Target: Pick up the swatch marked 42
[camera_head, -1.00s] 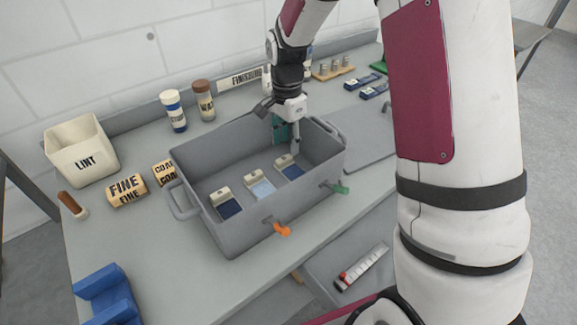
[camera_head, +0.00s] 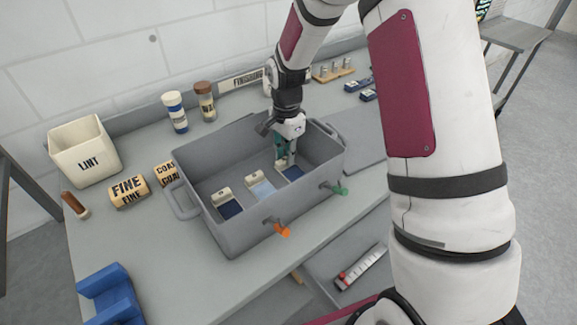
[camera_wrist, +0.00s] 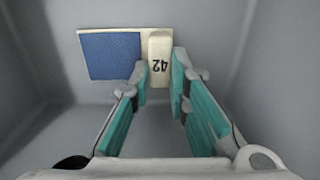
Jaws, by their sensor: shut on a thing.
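The swatch marked 42 (camera_wrist: 110,54) has a blue cloth square and a cream block with the number. It lies at the right end inside the grey tub, where its blue part also shows in the head view (camera_head: 293,172). My gripper (camera_wrist: 159,80) has teal fingers on both sides of the cream block and is shut on it. In the head view my gripper (camera_head: 283,162) reaches down into the tub and partly hides the block. Two other swatches, one light blue (camera_head: 262,188) and one dark blue (camera_head: 231,209), lie to its left.
A lint bin (camera_head: 84,152), rolls and two shakers stand to the left and behind.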

